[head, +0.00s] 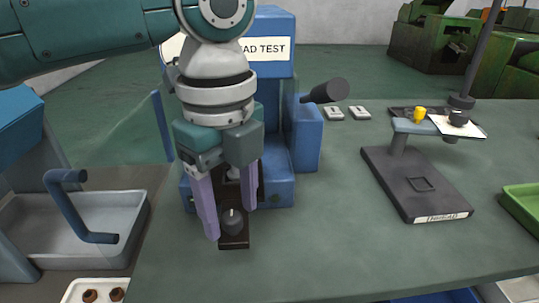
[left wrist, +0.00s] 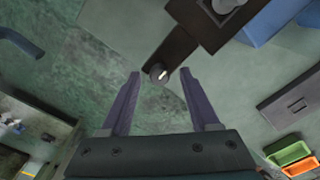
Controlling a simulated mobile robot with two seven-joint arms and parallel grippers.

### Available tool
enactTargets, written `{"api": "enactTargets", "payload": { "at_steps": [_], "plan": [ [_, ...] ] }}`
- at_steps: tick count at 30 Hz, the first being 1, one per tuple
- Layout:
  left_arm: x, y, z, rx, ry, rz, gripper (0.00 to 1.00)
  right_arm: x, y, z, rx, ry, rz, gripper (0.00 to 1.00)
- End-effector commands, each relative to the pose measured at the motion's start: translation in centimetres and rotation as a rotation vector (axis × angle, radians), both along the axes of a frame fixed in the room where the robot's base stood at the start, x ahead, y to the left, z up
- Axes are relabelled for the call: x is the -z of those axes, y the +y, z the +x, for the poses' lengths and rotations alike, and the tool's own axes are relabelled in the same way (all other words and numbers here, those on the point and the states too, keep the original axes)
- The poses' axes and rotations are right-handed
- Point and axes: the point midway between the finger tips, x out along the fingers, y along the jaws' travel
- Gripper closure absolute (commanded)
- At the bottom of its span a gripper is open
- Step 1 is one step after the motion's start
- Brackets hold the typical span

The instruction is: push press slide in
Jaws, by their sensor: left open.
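The blue press (head: 278,185) stands on the green bench, with a sign partly hidden by my arm that reads "...AD TEST". Its dark slide (head: 235,241) sticks out of the front toward the near edge of the bench, with a dark round knob (head: 232,220) on its outer end. The slide (left wrist: 178,45) and the knob (left wrist: 157,73) also show in the left wrist view. My left gripper (head: 229,224) points down and is open, its purple fingers on either side of the knob. In the left wrist view the left gripper (left wrist: 160,72) holds nothing, and contact cannot be told.
A black lever handle (head: 325,91) sticks out at the press's right. A dark gauge stand (head: 415,185) and a green tray (head: 522,203) are further right. A grey basin (head: 75,230) with a blue handle (head: 68,205) stands at left. The bench between press and stand is clear.

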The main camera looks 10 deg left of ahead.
Motion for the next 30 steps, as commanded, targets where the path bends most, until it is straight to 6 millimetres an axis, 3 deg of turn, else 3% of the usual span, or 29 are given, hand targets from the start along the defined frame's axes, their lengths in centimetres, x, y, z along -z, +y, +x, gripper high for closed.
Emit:
{"api": "enactTargets", "payload": {
  "at_steps": [9, 15, 21, 30],
  "plan": [
    [-6.1, 0.0, 0.1, 0.001, -0.006, -0.001, 0.38, -0.3, 0.0, 0.0, 0.000, 0.000, 0.000, 0.50],
    [-8.9, 0.0, 0.0, 0.001, -0.002, 0.000, 0.38, -0.3, 0.0, 0.0, 0.000, 0.000, 0.000, 0.50],
    [-9.6, 0.0, 0.0, 0.001, -0.001, 0.000, 0.38, -0.3, 0.0, 0.0, 0.000, 0.000, 0.000, 0.50],
    [-9.0, -0.6, -0.5, -0.014, 0.001, -0.016, 0.38, -0.6, 0.0, 0.0, 0.000, 0.000, 0.000, 0.50]
  ]
}}
